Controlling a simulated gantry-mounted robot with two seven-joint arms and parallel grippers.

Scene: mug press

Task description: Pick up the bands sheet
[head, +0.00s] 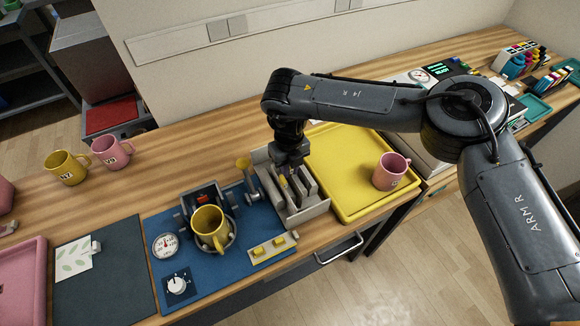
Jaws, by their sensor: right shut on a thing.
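My right gripper (288,169) reaches down into a grey slotted rack (308,211) from above. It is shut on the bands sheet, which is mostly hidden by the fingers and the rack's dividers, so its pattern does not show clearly. A sheet with green leaves (73,261) lies on the dark mat at the left, apart from the gripper. My left gripper is not in view.
Left of the rack, a blue mat (216,278) carries a mug press with a yellow mug (208,223), a gauge (165,246) and a dial (178,284). A yellow tray (338,155) with a pink mug (390,171) adjoins the rack's right. Two mugs stand back left.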

